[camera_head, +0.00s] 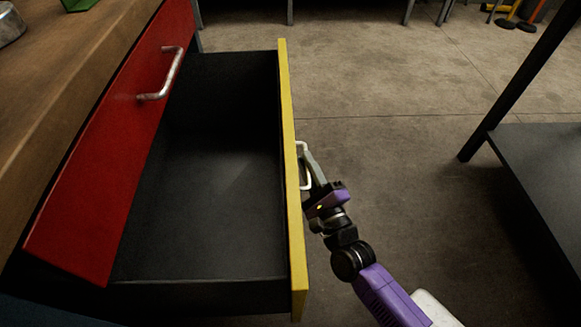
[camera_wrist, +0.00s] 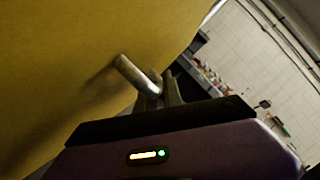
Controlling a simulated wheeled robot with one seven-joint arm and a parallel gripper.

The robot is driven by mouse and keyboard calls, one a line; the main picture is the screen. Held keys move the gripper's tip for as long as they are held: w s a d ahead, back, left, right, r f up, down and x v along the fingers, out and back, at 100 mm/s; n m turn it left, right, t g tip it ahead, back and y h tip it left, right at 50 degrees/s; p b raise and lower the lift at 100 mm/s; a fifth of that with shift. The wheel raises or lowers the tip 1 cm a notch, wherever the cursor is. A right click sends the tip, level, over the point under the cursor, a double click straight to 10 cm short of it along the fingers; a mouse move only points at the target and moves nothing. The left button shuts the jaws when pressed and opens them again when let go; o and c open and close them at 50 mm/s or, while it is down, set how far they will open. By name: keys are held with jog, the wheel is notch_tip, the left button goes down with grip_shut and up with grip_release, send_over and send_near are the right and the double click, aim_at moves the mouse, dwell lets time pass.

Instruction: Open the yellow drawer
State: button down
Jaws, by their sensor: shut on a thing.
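The yellow drawer (camera_head: 291,190) stands far out from the cabinet, and its dark inside (camera_head: 215,180) looks empty in the head view. Its pale bar handle (camera_head: 301,149) is on the outer side of the yellow front. My gripper (camera_head: 309,170) is at this handle and shut on it. In the wrist view, the yellow front (camera_wrist: 80,60) fills the left side, and the handle (camera_wrist: 135,73) runs into my gripper's fingers (camera_wrist: 163,92). The fingers partly hide the handle there.
A red drawer (camera_head: 110,150) with a metal handle (camera_head: 168,75) is closed above, under a wooden top (camera_head: 60,80). A dark table (camera_head: 545,165) with a black leg stands at the right. Bare concrete floor (camera_head: 400,130) lies between.

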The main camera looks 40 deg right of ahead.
jog(key=shift+s+d, duration=0.15)
jog(key=c, duration=1.8)
grip_release()
jog(key=shift+o, duration=0.2)
jog(key=p+v, duration=0.2)
jog(key=v, duration=0.5)
jog(key=shift+s, duration=0.35)
jog(key=shift+f, duration=0.15)
